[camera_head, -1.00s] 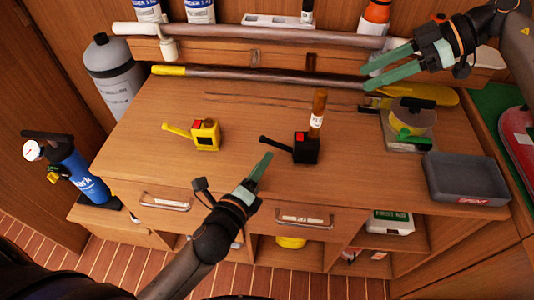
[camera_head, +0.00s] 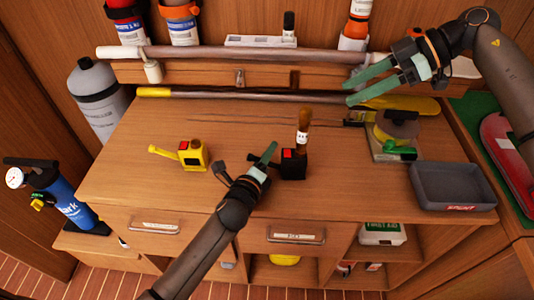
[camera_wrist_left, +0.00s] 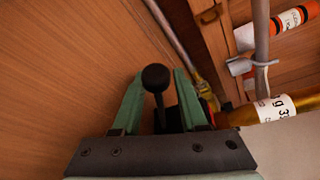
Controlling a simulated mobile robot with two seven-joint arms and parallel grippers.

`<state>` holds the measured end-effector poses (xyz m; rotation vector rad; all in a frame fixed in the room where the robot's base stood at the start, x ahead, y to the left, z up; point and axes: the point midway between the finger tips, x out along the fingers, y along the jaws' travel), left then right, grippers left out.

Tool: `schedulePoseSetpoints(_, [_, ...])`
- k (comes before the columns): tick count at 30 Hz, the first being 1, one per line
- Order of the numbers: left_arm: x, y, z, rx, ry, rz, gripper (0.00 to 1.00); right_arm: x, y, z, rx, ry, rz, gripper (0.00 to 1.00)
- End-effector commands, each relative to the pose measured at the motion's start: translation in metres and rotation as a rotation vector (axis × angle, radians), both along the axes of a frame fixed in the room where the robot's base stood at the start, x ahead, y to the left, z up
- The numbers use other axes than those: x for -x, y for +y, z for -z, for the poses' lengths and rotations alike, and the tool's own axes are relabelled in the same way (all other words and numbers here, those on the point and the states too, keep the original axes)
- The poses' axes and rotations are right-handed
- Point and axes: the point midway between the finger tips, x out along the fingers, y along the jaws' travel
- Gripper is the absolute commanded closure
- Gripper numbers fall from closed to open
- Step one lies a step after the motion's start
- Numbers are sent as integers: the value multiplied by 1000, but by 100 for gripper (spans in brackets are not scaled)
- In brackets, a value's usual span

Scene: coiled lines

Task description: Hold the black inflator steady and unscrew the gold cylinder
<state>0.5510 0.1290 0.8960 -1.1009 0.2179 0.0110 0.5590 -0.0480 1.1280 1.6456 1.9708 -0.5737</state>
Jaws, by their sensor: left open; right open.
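The black inflator (camera_head: 293,165), with a red patch, stands on the wooden bench top. The gold cylinder (camera_head: 304,122), with a white label, rises nearly upright from it. My left gripper (camera_head: 268,152) is open just left of the inflator and partly hides its lever. In the left wrist view, the lever's black ball end (camera_wrist_left: 156,78) shows between the open fingers, with no clear contact. The gold cylinder (camera_wrist_left: 245,116) lies to the right there, and the inflator body is mostly hidden behind the right finger. My right gripper (camera_head: 372,84) is open and empty, above the bench, right of the cylinder.
A yellow inflator (camera_head: 193,156) stands to the left on the bench. A grey tray (camera_head: 457,187) and a device with a green part (camera_head: 394,138) are at the right. A long pole (camera_head: 240,94) runs along the back. The bench front is clear.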

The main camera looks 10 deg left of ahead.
Motion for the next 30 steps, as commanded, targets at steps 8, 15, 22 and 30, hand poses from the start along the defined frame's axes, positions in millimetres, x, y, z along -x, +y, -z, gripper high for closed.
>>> schedulePoseSetpoints(8, [0, 0, 0, 0, 0, 0, 71, 0, 0, 0, 0, 0, 0, 50])
schedulePoseSetpoints(15, [0, 0, 0, 0, 0, 0, 98, 0, 0, 0, 0, 0, 0, 50])
schedulePoseSetpoints(22, [0, 0, 0, 0, 0, 0, 100, 0, 0, 0, 0, 0, 0, 50])
schedulePoseSetpoints(30, [0, 0, 0, 0, 0, 0, 100, 0, 0, 0, 0, 0, 0, 50])
